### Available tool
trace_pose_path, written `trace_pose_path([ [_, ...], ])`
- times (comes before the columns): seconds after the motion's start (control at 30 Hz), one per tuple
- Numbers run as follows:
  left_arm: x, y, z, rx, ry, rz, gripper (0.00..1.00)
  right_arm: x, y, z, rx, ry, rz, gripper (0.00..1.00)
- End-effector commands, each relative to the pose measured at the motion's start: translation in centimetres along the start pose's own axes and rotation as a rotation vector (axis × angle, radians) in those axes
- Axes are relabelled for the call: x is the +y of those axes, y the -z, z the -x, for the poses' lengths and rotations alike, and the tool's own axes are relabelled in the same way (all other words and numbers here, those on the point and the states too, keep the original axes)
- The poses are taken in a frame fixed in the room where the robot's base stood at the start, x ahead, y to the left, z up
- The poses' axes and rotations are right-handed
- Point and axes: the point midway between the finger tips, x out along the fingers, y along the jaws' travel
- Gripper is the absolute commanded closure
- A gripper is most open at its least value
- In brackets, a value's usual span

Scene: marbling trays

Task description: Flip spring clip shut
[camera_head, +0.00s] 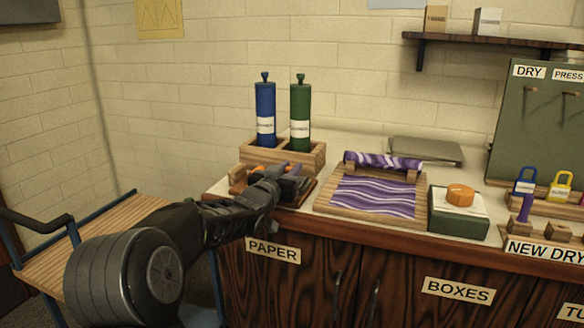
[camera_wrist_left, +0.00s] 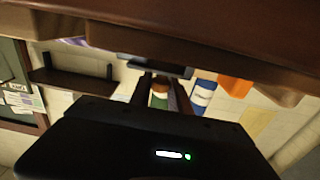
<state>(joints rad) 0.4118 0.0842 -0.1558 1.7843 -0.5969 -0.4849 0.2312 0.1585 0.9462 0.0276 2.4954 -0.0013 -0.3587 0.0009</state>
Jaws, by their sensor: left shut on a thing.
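My left gripper (camera_head: 290,181) reaches over a small wooden stand (camera_head: 237,181) at the left end of the counter and is shut on a part there, which I take to be the spring clip. In the left wrist view, the fingers (camera_wrist_left: 162,90) come up against a dark grey bar with a bluish edge (camera_wrist_left: 155,66), likely part of the clip. The gripper and arm hide most of the clip in the head view, so how far it is closed cannot be told. My right gripper is not in view.
A blue bottle (camera_head: 265,115) and a green bottle (camera_head: 300,117) stand in a wooden rack (camera_head: 312,160) just behind the gripper. A board with purple marbled paper (camera_head: 372,197) lies to the right, then a green box (camera_head: 457,222). A wooden-topped cart (camera_head: 95,235) stands at left.

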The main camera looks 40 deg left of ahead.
Motion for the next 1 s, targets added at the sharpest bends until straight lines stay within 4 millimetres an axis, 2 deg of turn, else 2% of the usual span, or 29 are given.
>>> trace_pose_path([
  [0.53,-0.14,-0.3,0.0,-0.002,0.001,0.035,1.0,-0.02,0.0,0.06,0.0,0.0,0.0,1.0],
  [0.57,-0.14,-0.3,0.0,-0.003,0.001,0.035,0.75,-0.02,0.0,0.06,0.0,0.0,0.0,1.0],
  [0.6,-0.14,-0.3,0.0,-0.003,0.001,0.035,0.72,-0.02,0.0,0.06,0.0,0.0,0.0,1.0],
  [0.8,-0.12,-0.22,0.0,-0.001,0.0,0.035,0.57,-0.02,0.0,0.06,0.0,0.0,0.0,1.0],
  [1.0,-0.11,-0.16,0.0,0.0,0.0,0.034,0.57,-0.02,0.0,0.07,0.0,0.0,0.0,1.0],
])
